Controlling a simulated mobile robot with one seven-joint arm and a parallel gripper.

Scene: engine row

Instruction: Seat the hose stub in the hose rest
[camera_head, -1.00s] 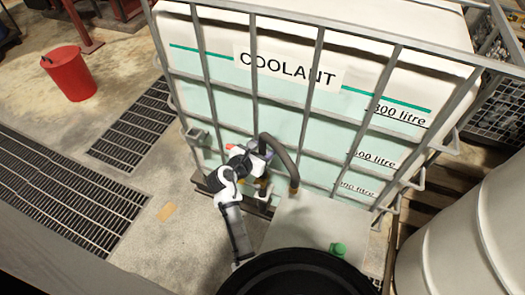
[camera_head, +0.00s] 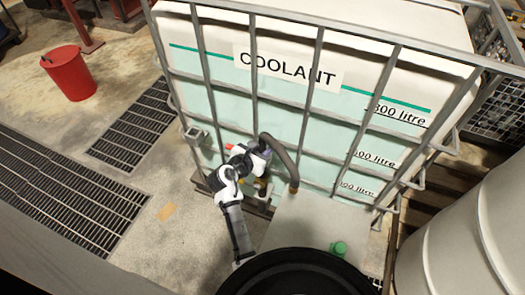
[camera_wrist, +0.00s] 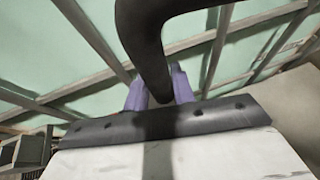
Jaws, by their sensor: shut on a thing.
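The dark, curved hose (camera_head: 284,158) arches from my gripper (camera_head: 265,149) down to a brownish end near the white surface at the tank's front. In the wrist view, my gripper (camera_wrist: 160,92) has its two purple fingers closed on either side of the hose (camera_wrist: 151,50), which runs up and out of the picture. A small grey open bracket (camera_head: 196,135) on the left of the tank cage may be the hose rest; I cannot tell for sure. My gripper is to the right of this bracket and apart from it. The hose's held end is largely hidden by the gripper.
The caged coolant tank (camera_head: 225,105) stands close behind my gripper, its bars near the fingers. A black drum (camera_head: 290,283) and a pale barrel (camera_head: 465,235) stand in front and right. A green cap (camera_head: 338,249) sits by the drum.

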